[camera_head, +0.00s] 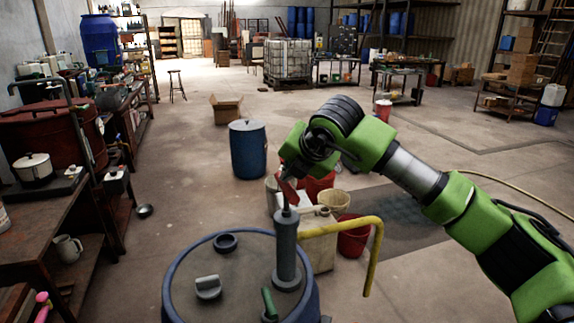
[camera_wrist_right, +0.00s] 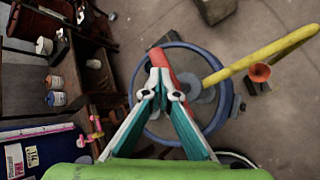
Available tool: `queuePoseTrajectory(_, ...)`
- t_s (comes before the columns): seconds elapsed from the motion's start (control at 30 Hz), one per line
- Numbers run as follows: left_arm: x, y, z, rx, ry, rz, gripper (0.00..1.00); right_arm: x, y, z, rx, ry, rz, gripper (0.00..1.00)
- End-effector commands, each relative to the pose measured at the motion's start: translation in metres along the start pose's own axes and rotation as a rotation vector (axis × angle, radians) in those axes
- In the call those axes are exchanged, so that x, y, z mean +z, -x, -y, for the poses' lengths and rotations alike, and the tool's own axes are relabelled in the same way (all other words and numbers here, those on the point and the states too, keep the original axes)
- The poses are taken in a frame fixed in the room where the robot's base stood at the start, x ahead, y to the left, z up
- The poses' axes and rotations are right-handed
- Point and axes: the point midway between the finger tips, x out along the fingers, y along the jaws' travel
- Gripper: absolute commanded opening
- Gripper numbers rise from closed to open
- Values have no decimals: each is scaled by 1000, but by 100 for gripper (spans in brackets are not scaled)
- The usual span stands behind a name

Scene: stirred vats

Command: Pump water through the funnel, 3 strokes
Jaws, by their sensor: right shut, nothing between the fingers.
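A blue-rimmed drum (camera_head: 183,268) stands in front of me; its grey pump body (camera_head: 287,255) rises from the lid, with a yellow spout (camera_head: 335,228) bending to the right and down. The drum's rim (camera_wrist_right: 141,110) and spout (camera_wrist_right: 262,55) also show in the right wrist view. An orange funnel (camera_wrist_right: 260,72) sits beside the rim there; I cannot make it out in the head view. My right gripper (camera_head: 287,188) points down just at the top of the pump. My left gripper is out of view.
A white jerrycan (camera_head: 322,256) and red buckets (camera_head: 353,240) stand right of the drum, partly hidden. A blue barrel (camera_head: 248,150) stands behind. A workbench with a white pot (camera_head: 35,170) lines the left. The floor between bench and drum is mostly clear.

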Motion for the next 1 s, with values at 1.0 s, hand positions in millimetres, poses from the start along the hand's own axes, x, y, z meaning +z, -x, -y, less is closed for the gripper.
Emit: queuePoseTrajectory(1.0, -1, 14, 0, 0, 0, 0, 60, 22, 28, -21, 2, 0, 2, 0)
